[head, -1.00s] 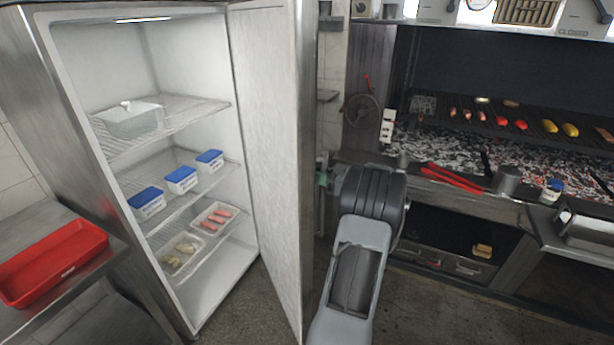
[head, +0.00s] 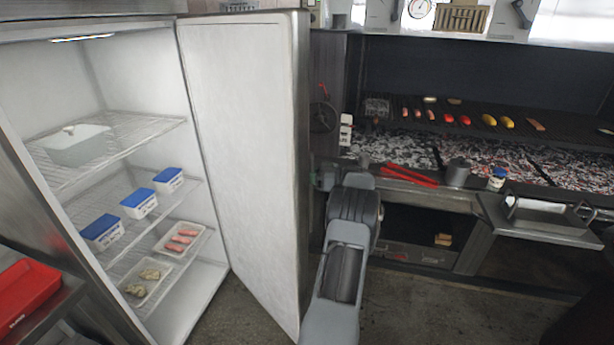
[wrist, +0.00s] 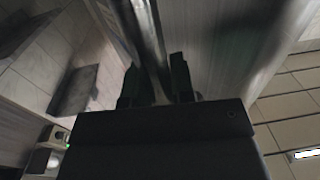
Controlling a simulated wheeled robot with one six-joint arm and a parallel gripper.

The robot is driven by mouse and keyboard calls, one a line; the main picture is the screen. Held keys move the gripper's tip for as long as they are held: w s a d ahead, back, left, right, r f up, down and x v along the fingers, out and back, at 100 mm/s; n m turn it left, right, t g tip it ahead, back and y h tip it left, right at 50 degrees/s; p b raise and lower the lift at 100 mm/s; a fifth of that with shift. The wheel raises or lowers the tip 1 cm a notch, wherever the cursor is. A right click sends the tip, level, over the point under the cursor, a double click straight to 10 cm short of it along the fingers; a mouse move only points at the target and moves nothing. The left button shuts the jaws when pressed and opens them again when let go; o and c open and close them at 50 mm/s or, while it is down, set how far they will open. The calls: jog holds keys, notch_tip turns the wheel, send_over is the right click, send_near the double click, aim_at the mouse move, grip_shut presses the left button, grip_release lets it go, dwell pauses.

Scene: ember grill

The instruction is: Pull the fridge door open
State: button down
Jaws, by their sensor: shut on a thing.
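The fridge door (head: 245,150) stands wide open, its white inner face toward the head camera. The fridge interior (head: 130,75) is lit and shows wire shelves with tubs and trays. In the wrist view, my gripper (wrist: 160,85) is shut on the door handle (wrist: 149,40), a metal bar that runs up between its two fingers. In the head view, my arm reaches behind the door's outer edge, and the door hides the handle and most of my fingers.
A red tray (head: 25,290) sits on a steel counter at the lower left. The grill (head: 450,150) with hot coals and food stands at the right, red tongs (head: 408,176) on its front ledge. The floor (head: 420,310) before it is clear.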

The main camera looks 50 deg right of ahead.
jog(key=shift+s+f, duration=0.15)
jog(key=shift+f, duration=0.05)
jog(key=c, duration=1.4)
grip_release()
jog(key=shift+o, duration=1.4)
jog(key=shift+s+d+r, duration=0.1)
jog(key=shift+s+d, duration=0.1)
jog(key=shift+s, duration=0.05)
jog(key=shift+o, duration=0.8)
jog(key=shift+w+a, duration=0.2)
jog(key=shift+w, duration=0.1)
jog(key=b+v, duration=0.3)
jog(key=v, duration=1)
jog(key=shift+s+d, duration=0.2)
jog(key=shift+s, duration=0.15)
jog(key=shift+c, duration=0.4)
